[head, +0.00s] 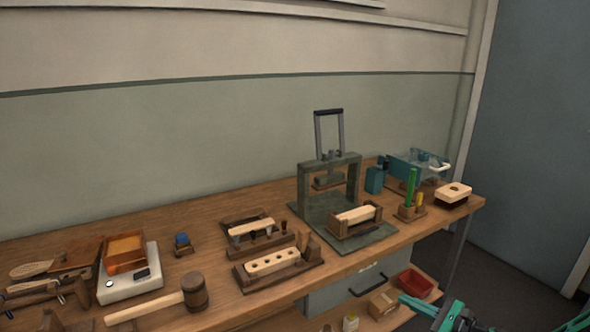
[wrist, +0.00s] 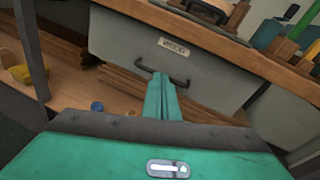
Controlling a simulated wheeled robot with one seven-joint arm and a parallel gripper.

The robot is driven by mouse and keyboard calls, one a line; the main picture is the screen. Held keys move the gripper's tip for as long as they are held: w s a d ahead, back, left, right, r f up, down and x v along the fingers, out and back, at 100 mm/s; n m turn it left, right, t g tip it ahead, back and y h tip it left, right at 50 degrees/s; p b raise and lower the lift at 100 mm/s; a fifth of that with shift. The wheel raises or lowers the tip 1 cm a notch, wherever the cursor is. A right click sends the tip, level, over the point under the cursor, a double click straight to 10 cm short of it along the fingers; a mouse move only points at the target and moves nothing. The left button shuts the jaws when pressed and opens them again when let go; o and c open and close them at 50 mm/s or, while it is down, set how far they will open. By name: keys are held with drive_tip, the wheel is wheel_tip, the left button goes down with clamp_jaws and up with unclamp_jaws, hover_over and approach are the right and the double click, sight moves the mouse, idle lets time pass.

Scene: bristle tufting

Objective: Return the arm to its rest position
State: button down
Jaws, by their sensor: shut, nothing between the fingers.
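My gripper (wrist: 161,97) shows in the wrist view with its two teal fingers together and nothing between them. It is in front of the workbench, with the grey drawer (wrist: 215,65) and its dark handle beyond the fingertips. I cannot tell the exact gap to the handle. In the head view, teal parts of my arm (head: 440,314) show at the lower right, below the bench top and in front of the lower shelf. Most of the arm is out of view.
The wooden bench (head: 215,205) carries a press (head: 302,190), a brush block (head: 453,194), a mallet (head: 193,292) and a scale (head: 120,290). The grey drawer (head: 340,290) looks closed. A red bin (head: 415,283) stands on the shelf below. Open floor lies at the right.

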drive_tip(key=s+a+r+n+g+h, duration=0.2)
drive_tip(key=s+r+n+g, duration=0.1)
drive_tip(key=s+n+g, duration=0.75)
drive_tip(key=s+d+r+n+g+h, duration=0.1)
drive_tip(key=s+r+n+h, duration=0.3)
drive_tip(key=s+r, duration=0.8)
drive_tip(key=s+d+r+n+g+h, duration=0.1)
drive_tip(key=s+d+r+n+h, duration=0.3)
drive_tip(key=s+r, duration=0.8)
drive_tip(key=shift+s+d+r+n, duration=0.2)
drive_tip(key=shift+s+r+n, duration=0.2)
drive_tip(key=shift+s, duration=0.3)
drive_tip(key=shift+w+f, duration=0.3)
drive_tip(key=shift+w, duration=0.35)
